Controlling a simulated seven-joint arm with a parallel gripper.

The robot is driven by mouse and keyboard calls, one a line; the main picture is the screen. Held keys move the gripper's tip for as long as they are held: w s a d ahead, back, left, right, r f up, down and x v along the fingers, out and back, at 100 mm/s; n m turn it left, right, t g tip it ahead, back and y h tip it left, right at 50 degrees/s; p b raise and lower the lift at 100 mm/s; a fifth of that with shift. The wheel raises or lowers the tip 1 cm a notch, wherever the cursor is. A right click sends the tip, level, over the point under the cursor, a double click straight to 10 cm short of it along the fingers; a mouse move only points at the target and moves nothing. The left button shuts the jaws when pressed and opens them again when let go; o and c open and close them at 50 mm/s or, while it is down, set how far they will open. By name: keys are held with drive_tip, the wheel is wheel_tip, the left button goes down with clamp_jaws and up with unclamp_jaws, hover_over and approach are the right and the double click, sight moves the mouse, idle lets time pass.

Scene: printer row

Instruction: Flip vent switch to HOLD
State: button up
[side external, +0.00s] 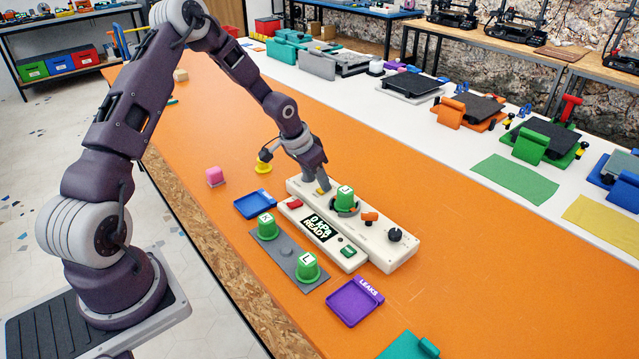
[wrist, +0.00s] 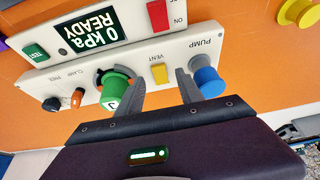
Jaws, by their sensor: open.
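The vent switch is a small yellow rocker (wrist: 160,74) beside the VENT label on the cream test unit (side external: 395,257). Which position it is in I cannot tell, and no HOLD label is readable. In the side view the switch (side external: 323,188) shows just below my fingers. My gripper (wrist: 160,80) is open and empty, its two fingers on either side of the switch. It also shows in the side view (side external: 318,180), pointing down at the unit's far-left end. Whether the fingers touch the panel is unclear.
A green cup (wrist: 115,90) on the unit stands close beside one finger, and a blue PUMP knob (wrist: 207,82) beside the other. An orange clamp lever (side external: 370,217) and black knob (side external: 394,234) are further along. The display (side external: 320,228) reads 0 kPa READY.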

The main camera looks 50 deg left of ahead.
drive_tip(key=shift+x, duration=1.2)
clamp_jaws()
drive_tip(key=shift+w+r+g, duration=0.15)
drive_tip(key=shift+w+g, duration=0.15)
drive_tip(key=shift+g, duration=0.5)
drive_tip(key=shift+w+r+g, duration=0.1)
drive_tip(key=shift+w+g, duration=0.05)
drive_tip(key=shift+g, duration=0.5)
drive_tip(key=shift+w+g, duration=0.15)
drive_tip(key=shift+g, duration=0.5)
unclamp_jaws()
